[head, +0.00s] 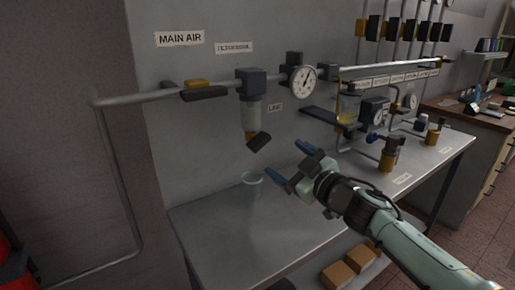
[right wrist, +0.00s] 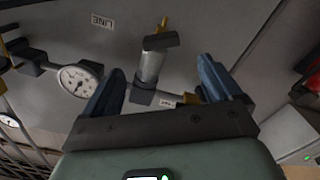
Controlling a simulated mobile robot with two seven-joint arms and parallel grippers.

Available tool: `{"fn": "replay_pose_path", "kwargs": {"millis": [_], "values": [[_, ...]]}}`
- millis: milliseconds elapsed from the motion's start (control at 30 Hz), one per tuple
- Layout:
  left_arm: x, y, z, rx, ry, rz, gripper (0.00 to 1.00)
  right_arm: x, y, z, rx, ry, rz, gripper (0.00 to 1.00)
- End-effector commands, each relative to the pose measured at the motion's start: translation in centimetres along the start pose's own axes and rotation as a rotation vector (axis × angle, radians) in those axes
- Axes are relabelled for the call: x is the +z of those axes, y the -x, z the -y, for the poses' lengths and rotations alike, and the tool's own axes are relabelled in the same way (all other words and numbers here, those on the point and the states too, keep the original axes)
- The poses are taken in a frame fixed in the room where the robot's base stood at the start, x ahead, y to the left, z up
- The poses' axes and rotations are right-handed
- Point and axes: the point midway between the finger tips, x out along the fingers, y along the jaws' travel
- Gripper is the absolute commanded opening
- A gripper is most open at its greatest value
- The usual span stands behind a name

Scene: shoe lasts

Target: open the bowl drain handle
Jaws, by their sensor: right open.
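The bowl drain handle (head: 260,142) is a dark block at the brass drain, tilted under the clear-grey filter bowl (head: 250,116). In the right wrist view the handle (right wrist: 161,40) is a dark bar across the end of the bowl (right wrist: 150,66), with a brass tip (right wrist: 163,23) beyond it. My right gripper (head: 291,164) is open and empty, right of and slightly below the handle, apart from it. In the wrist view the bowl and handle appear between its blue fingers (right wrist: 161,72). My left gripper is not in view.
A clear cup (head: 252,178) stands on the grey bench (head: 225,230) below the bowl. A pressure gauge (head: 304,80) is right of the filter. A pipe (head: 135,98) runs left along the wall. Valves and brass fittings (head: 388,155) stand on the bench at right.

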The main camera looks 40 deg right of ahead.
Motion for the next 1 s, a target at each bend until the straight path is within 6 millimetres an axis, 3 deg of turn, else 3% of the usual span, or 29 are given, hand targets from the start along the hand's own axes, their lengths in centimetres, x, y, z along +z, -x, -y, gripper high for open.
{"fn": "replay_pose_path", "kwargs": {"millis": [200,400,600,900,933,1000], "values": [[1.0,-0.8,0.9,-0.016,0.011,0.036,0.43,0.2,-5.0,0.2,-0.002,-0.002,0.001,0.92],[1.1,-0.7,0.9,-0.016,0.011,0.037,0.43,0.0,-8.4,0.1,-0.002,-0.003,0.001,0.92],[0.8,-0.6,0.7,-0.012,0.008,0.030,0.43,0.0,-9.9,0.1,-0.001,-0.004,0.000,0.92],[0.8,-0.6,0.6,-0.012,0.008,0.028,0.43,0.0,-10.1,0.1,-0.001,-0.004,0.000,0.92],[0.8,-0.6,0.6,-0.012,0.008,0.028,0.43,0.0,-10.1,0.1,-0.001,-0.004,0.000,0.85],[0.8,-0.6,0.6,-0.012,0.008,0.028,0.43,0.0,-10.1,0.1,-0.001,-0.004,0.000,0.62]]}}
